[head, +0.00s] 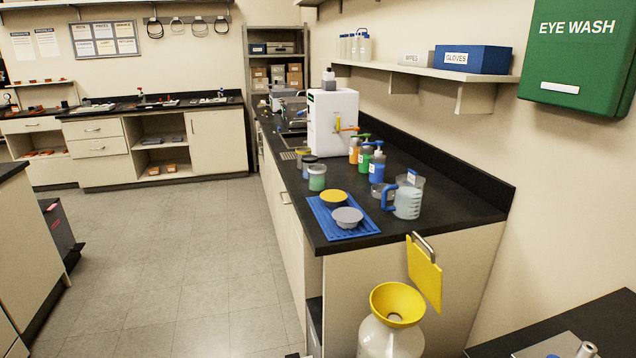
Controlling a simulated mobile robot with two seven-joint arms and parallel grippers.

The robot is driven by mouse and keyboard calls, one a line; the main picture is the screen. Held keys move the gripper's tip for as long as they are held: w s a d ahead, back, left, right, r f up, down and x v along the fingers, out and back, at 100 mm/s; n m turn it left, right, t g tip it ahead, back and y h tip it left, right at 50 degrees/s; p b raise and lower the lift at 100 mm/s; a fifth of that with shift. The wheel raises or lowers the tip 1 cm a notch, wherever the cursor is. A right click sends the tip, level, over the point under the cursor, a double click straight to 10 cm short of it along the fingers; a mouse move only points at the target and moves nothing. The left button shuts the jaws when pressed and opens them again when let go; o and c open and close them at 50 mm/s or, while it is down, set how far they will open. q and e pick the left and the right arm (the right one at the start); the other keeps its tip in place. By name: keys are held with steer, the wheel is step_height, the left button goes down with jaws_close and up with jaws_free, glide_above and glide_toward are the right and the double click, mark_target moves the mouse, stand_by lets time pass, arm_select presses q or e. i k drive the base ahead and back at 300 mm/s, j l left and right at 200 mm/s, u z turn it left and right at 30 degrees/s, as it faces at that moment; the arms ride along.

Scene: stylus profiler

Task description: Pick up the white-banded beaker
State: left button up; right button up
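Several small beakers stand in a row on the black counter, left of the bottles. The nearest is a beaker with a green lower part and paler top (317,178). Behind it is a beaker with a blue-grey tone (308,168), and farther back one with a dark or yellowish rim (301,158). They are too small for me to tell for sure which carries a white band. A clear beaker with a blue label (413,181) stands farther right, partly behind a measuring jug with a blue handle (408,203). Neither of my grippers is in view.
A blue mat (365,230) with yellow and grey bowls lies at the counter's near end (450,205). Colored bottles (377,168) and a white machine (333,122) stand behind. A large jug with a yellow funnel (398,300) stands below the counter's end. The floor at left (190,270) is clear.

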mark_target(317, 172)
steer(key=z, duration=0.4)
steer(key=i+j+z, duration=0.45)
steer(key=z, duration=0.2)
steer(key=i+j+z, duration=0.1)
steer(key=j+z, duration=0.2)
steer(key=i+j+z, duration=0.1)
steer(key=j+z, duration=0.25)
steer(key=j, duration=0.15)
